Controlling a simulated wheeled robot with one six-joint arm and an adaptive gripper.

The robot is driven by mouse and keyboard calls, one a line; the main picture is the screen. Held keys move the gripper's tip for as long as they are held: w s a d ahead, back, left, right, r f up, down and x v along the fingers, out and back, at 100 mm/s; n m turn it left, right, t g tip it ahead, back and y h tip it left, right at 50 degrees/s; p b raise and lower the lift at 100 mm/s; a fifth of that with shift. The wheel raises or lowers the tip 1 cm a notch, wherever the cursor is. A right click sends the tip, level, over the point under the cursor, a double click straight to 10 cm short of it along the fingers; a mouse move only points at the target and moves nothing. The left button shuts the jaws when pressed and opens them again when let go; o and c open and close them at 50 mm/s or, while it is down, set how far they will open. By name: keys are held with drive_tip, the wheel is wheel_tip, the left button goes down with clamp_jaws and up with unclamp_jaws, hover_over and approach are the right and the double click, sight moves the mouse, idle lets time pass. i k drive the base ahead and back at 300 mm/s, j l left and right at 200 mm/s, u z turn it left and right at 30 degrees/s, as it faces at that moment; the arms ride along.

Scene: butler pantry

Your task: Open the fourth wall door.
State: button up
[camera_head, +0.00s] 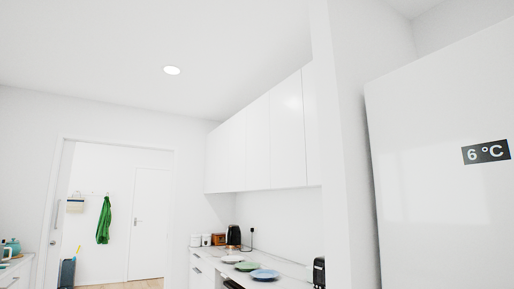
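A row of white wall cabinet doors (257,140) hangs above the counter, right of the picture's middle. The fronts are flat, with thin seams and no handles that I can make out. All of them look shut. The nearest large front (287,129) is at the right part of the row, with a narrow strip beside it against the wall end. I cannot tell which door counts as the fourth. My gripper is not in this view.
The counter below holds plates (264,274), canisters (206,240) and a black kettle (233,236). A doorway with a green cloth (104,221) beyond is at left.

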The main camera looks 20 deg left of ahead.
sight(258, 139)
drive_tip(key=i+j+u, duration=0.8)
drive_tip(key=i+u, duration=0.15)
drive_tip(key=i, duration=0.3)
drive_tip(key=i+u, duration=0.35)
drive_tip(key=i, duration=0.4)
